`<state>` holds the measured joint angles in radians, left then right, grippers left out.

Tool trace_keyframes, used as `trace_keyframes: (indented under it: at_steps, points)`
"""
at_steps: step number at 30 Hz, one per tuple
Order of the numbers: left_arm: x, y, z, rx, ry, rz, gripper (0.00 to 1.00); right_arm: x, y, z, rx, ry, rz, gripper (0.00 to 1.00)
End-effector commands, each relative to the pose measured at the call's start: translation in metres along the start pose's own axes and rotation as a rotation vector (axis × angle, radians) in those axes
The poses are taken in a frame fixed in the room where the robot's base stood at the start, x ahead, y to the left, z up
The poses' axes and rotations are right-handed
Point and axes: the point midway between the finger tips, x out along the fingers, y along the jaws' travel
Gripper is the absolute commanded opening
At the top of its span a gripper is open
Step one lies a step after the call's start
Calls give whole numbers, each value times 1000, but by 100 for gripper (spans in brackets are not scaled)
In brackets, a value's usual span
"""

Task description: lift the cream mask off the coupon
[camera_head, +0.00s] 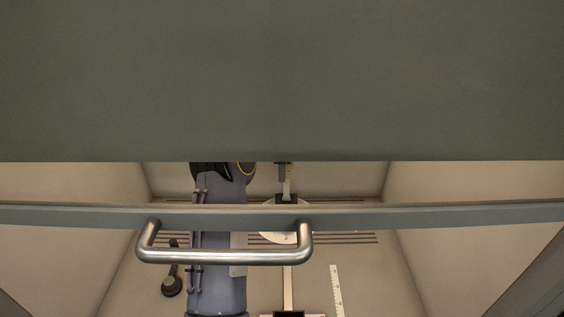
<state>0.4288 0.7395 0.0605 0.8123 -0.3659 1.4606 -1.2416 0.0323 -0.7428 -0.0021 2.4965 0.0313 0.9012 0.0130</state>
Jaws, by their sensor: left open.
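I cannot make out the cream mask or the coupon; the dark panel across the upper picture covers the area where the arm ends. My left arm, blue-grey, runs up left of centre behind the metal handle. The dark end at my left gripper (222,170) shows just under the panel's lower edge, and its fingertips are hidden. My right gripper is not in view.
A wide grey-green panel (282,80) blocks the upper half. Below it are a rail with a metal handle (225,257), a white round plate (282,238), a dark knobbed object (172,283) and a white ruler (337,290). Pale walls stand on both sides.

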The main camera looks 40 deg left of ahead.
Motion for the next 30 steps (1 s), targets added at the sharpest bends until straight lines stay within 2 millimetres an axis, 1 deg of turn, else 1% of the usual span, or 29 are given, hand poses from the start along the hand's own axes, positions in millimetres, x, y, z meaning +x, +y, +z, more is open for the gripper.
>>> trace_keyframes:
  at_steps: [6,15,16,17,19,20,24,30]
  points:
    - [1,0,0,0,0,0,45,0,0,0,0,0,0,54]
    - [0,0,0,0,0,0,6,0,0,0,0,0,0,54]
    - [0,0,0,0,0,0,2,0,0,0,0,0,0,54]
    - [0,0,0,0,0,0,0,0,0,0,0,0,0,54]
    - [0,0,0,0,0,0,0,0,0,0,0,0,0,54]
    - [0,0,0,0,0,0,18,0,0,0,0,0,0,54]
    - [0,0,0,0,0,0,0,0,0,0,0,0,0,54]
    - [0,0,0,0,0,0,0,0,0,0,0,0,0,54]
